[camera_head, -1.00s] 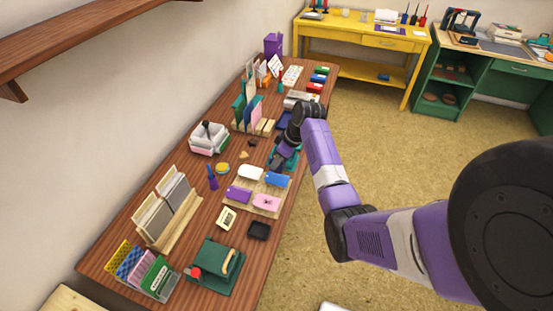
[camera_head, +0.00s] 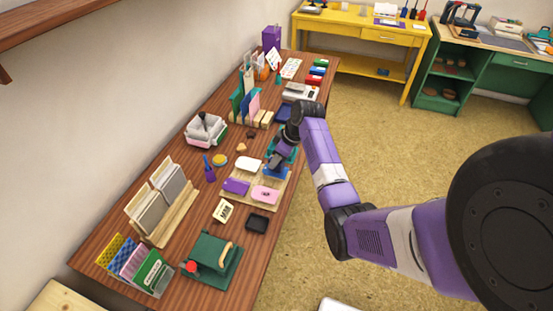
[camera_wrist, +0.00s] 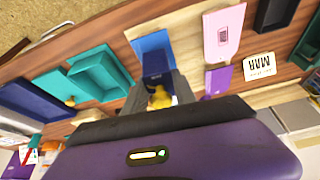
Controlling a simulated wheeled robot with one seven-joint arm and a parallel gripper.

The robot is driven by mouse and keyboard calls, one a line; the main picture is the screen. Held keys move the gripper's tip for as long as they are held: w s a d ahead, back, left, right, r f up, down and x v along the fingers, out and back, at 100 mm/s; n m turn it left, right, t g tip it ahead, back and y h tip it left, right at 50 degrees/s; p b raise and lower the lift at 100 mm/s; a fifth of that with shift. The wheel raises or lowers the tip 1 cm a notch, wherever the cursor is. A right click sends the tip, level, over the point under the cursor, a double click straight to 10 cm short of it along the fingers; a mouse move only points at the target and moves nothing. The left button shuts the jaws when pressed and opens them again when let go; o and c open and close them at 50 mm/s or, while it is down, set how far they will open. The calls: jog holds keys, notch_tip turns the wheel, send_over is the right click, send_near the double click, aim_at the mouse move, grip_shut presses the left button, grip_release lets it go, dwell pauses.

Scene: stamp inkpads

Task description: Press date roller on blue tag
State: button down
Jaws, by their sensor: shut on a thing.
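The blue tag (camera_head: 269,174) lies on a pale wooden board (camera_head: 243,203), partly covered by my gripper (camera_head: 278,163). In the wrist view the blue tag (camera_wrist: 152,42) lies just past the fingertips. My gripper (camera_wrist: 161,92) is shut on a small stamp, seemingly the date roller, with a yellow part (camera_wrist: 160,98) between the fingers and a dark blue end (camera_wrist: 156,63) over the tag. I cannot tell whether that end touches the tag. The fingers and hand hide much of the held thing.
A "MAR" card (camera_head: 223,211) and black pad (camera_head: 257,223) lie in front. A teal open case (camera_wrist: 98,75) is beside the board. A purple stamp (camera_head: 209,171) stands to the left.

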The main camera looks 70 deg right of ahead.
jog(key=shift+f+b, duration=0.3)
jog(key=shift+f, duration=0.2)
dwell(1.1)
jog(key=shift+r+p, duration=3.1)
jog(key=shift+r, duration=0.5)
jog(key=shift+f, duration=0.1)
